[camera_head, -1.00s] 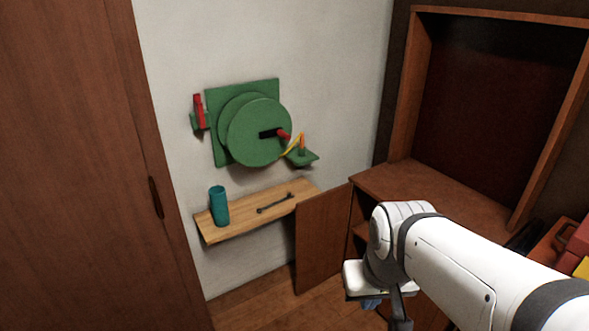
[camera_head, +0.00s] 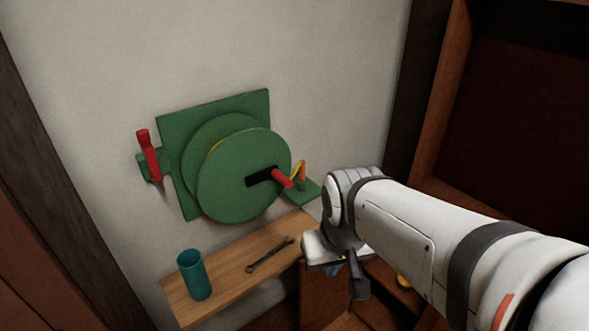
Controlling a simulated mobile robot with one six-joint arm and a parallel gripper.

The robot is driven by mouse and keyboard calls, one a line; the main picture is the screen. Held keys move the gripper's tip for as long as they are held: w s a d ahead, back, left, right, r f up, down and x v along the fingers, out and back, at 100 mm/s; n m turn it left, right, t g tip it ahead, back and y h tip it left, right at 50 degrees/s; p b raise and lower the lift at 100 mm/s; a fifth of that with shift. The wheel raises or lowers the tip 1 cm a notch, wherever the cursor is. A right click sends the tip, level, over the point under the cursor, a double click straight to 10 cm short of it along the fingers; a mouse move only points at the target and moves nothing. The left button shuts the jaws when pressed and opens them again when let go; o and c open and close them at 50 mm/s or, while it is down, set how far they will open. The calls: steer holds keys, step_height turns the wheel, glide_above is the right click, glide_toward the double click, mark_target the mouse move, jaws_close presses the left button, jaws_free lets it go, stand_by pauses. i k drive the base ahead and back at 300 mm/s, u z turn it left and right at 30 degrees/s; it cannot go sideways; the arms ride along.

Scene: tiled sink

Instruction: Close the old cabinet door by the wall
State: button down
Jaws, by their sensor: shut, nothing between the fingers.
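The brown wooden cabinet door (camera_head: 320,297) stands open at the bottom of the view, out beside the wall shelf. Its top is partly hidden by my wrist, and its lower part is cut off by the frame. My gripper (camera_head: 358,288) points down just right of the door, in front of the cabinet opening. The gripper is shut and holds nothing. I cannot tell whether it touches the door. The cabinet's interior (camera_head: 385,312) shows only in part under my arm.
A wooden wall shelf (camera_head: 225,275) holds a teal cup (camera_head: 194,275) and a dark wrench (camera_head: 269,255). Above it is a green reel (camera_head: 235,180) with a red handle. A small yellow thing (camera_head: 403,282) shows by the cabinet. A dark-backed wooden hutch (camera_head: 520,130) stands at right.

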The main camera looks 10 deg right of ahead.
mark_target(321, 301)
steer(key=z, duration=0.25)
steer(key=i, duration=0.8)
steer(key=z, duration=0.5)
steer(key=k, duration=0.55)
steer(key=u, duration=0.55)
steer(key=k, duration=0.15)
steer(key=z, duration=0.65)
steer(key=i, duration=0.7)
steer(key=u, duration=0.05)
